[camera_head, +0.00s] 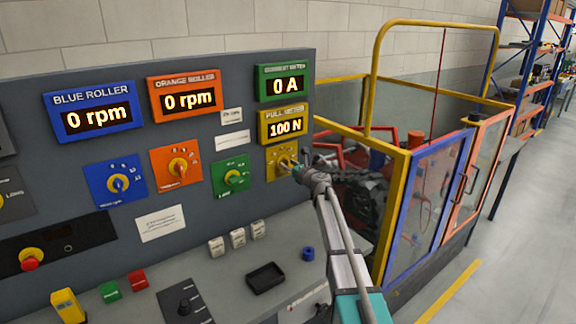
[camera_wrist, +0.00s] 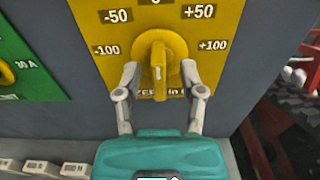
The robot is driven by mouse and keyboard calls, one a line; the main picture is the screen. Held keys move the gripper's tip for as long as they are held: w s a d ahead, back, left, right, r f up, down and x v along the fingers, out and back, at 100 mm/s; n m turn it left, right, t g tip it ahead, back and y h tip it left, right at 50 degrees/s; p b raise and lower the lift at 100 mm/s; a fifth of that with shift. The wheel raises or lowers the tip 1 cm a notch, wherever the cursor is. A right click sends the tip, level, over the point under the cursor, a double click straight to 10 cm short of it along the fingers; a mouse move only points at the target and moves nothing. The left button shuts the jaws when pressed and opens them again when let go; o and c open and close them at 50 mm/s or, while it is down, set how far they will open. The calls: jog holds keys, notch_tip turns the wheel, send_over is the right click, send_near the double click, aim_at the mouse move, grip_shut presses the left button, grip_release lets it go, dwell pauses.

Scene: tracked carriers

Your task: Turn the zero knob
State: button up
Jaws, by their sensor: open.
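The zero knob (camera_wrist: 158,62) is a yellow round knob with a raised grip bar on a yellow plate (camera_wrist: 112,68) marked -100, -50, 0, +50 and +100. Its bar stands upright in the wrist view. The knob's plate also shows in the head view (camera_head: 274,160), at the right end of the panel. My gripper (camera_wrist: 159,78) is open, with one finger on each side of the knob's lower part. I cannot tell whether the fingers touch the knob. In the head view my gripper (camera_head: 292,167) is at the plate and partly covers it. The yellow pull meter (camera_head: 284,125) above reads 100 N.
A green knob plate (camera_head: 231,176) is just left of the zero knob. A red emergency button (camera_head: 29,262) is far left. A black tray (camera_head: 265,278) and a blue ring (camera_head: 308,253) lie on the desk below. A yellow-framed enclosure (camera_head: 395,205) stands close on the right.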

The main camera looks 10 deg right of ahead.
jog(key=shift+w+a, duration=0.15)
jog(key=shift+w, duration=0.15)
grip_shut()
